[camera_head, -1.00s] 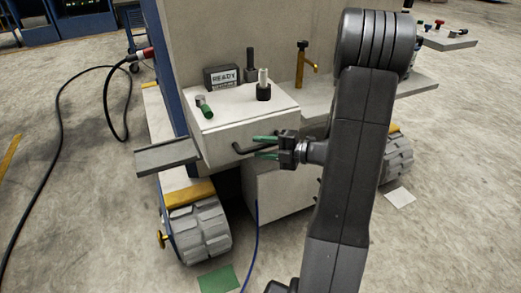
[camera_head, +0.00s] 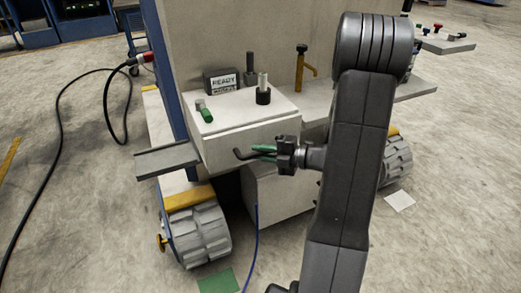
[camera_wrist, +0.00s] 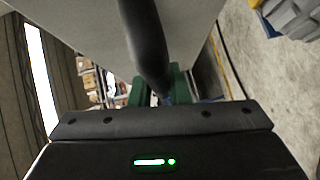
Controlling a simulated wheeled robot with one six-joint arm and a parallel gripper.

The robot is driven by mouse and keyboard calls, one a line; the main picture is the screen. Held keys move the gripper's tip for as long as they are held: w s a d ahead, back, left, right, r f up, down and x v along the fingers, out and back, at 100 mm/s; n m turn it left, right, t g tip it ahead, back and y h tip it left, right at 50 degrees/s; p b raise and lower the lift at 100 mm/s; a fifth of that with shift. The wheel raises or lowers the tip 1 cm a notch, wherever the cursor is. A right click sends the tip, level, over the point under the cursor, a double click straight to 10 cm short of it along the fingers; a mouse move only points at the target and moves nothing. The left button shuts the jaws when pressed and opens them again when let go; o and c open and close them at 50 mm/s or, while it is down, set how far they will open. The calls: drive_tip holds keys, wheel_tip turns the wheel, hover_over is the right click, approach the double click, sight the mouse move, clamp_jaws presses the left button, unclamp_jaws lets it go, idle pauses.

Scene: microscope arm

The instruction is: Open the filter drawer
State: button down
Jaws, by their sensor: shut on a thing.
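The filter drawer (camera_head: 222,145) is the pale box front on the machine, below the shelf with small fittings. I cannot tell whether it stands out from the body at all. Its dark bar handle (camera_head: 241,154) sticks out at the front; in the wrist view the handle (camera_wrist: 146,40) runs as a thick black bar down between the fingers. My gripper (camera_head: 264,152), with green fingers, is shut on the handle from the right. The fingers (camera_wrist: 160,90) also show in the wrist view, one on each side of the bar. The handle's right part is hidden behind the gripper.
A READY display (camera_head: 222,80), a green cylinder (camera_head: 205,112) and a black knob (camera_head: 263,94) stand on top of the box. A grey side tray (camera_head: 167,159) juts out left. A grey ribbed wheel (camera_head: 198,234) stands below.

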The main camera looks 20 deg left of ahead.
drive_tip(key=s+d+p, duration=0.9)
drive_tip(key=s+d, duration=0.7)
drive_tip(key=d, duration=0.3)
drive_tip(key=shift+p, duration=0.4)
drive_tip(key=shift+s, duration=0.1)
drive_tip(key=c, duration=1.4)
unclamp_jaws()
drive_tip(key=shift+o, duration=0.2)
drive_tip(key=shift+d, duration=0.1)
drive_tip(key=w+d+r+p, duration=0.1)
drive_tip(key=d, duration=1.2)
drive_tip(key=shift+w+d+r+p, duration=0.15)
drive_tip(key=shift+r+p, duration=0.25)
drive_tip(key=s+a+f+b, duration=0.1)
drive_tip(key=a+f+b, duration=0.1)
drive_tip(key=a, duration=1.2)
